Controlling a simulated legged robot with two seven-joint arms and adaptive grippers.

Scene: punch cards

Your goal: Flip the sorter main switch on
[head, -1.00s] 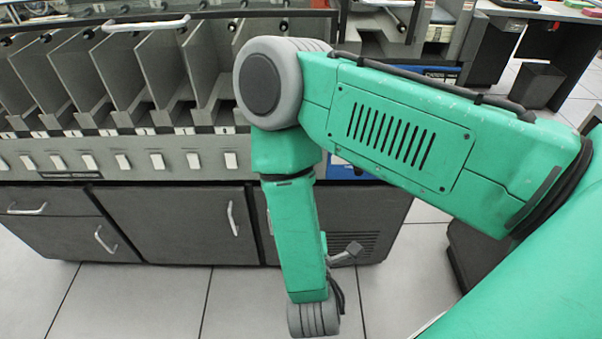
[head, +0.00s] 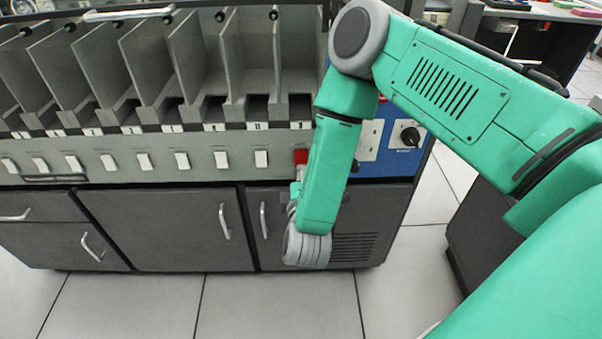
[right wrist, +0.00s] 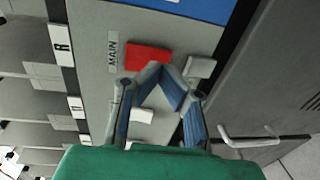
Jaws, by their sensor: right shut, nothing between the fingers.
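The sorter main switch is a red rocker (head: 300,157) at the right end of the row of white switches on the sorter's grey front strip. In the right wrist view the red switch (right wrist: 147,56) sits beside a label reading MAIN. My right gripper (head: 298,180) is just below the red switch in the head view, partly hidden by my forearm. In the wrist view its shut, empty fingertips (right wrist: 157,68) overlap the switch's lower edge; I cannot tell whether they touch it. My left gripper is not in view.
White rocker switches (head: 261,158) line the strip to the left, under the card pockets (head: 245,60). A blue panel (head: 371,168) with a black knob (head: 410,136) is at the right. Cabinet doors with handles (head: 224,220) are below. The tiled floor in front is clear.

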